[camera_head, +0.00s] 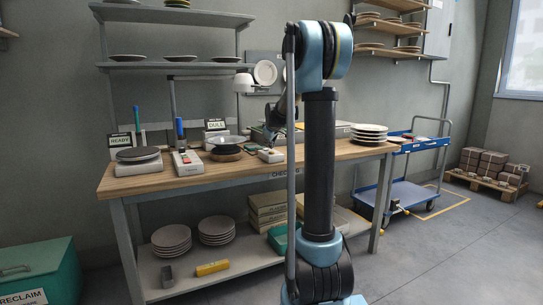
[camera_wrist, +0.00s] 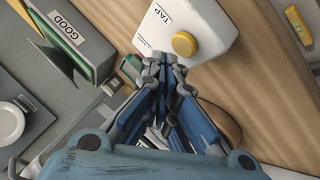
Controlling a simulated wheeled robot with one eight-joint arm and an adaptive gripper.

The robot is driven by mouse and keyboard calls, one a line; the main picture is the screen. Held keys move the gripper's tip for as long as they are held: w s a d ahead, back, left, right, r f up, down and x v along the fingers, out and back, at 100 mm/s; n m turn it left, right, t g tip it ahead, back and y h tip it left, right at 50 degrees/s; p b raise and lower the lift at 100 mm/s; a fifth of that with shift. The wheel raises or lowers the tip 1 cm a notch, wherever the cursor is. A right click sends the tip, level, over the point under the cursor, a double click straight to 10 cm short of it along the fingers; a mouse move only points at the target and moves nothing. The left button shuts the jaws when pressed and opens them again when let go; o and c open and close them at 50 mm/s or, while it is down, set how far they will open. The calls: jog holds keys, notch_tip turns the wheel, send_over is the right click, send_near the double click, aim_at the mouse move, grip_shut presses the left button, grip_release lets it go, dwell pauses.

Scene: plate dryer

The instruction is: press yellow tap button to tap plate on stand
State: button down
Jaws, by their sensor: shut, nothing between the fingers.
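The white TAP box (camera_wrist: 205,22) fills the top middle of the wrist view, with a round yellow button (camera_wrist: 184,43) on its face. My gripper (camera_wrist: 165,62) is shut and empty, its fingertips close to the button, just left of and below it in the picture. I cannot tell whether they touch the box. In the head view the small white box (camera_head: 270,156) sits on the bench below my gripper (camera_head: 269,138). A plate (camera_head: 227,141) rests on a dark round stand (camera_head: 226,155) to its left.
The wooden bench (camera_head: 118,182) also bears a scale (camera_head: 138,160) with a READY sign, a DULL sign (camera_head: 216,125) and a plate stack (camera_head: 369,131). Bare wood lies right of the box.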

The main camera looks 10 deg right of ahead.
jog(key=shift+r, duration=0.1)
jog(key=shift+r, duration=2.45)
jog(key=s+f+m+g, duration=0.2)
jog(key=s+f, duration=0.2)
jog(key=s, duration=1.1)
jog(key=s+f+m+g, duration=0.15)
jog(key=s+f, duration=0.25)
jog(key=s, duration=1.1)
jog(key=s+f+m+g, duration=0.1)
jog(key=s+f, duration=0.4)
jog(key=s, duration=0.3)
jog(key=s+f+m+g, duration=0.1)
jog(key=s+f+m, duration=0.1)
jog(key=s+f, duration=0.4)
jog(key=s+d+f+m+g, duration=0.1)
jog(key=s+f, duration=0.4)
jog(key=s, duration=0.7)
jog(key=shift+s+f+m, duration=0.2)
jog(key=shift+f+m, duration=0.1)
jog(key=shift+m, duration=0.35)
jog(key=shift+g, duration=0.25)
jog(key=shift+w+f, duration=0.2)
jog(key=shift+w, duration=0.25)
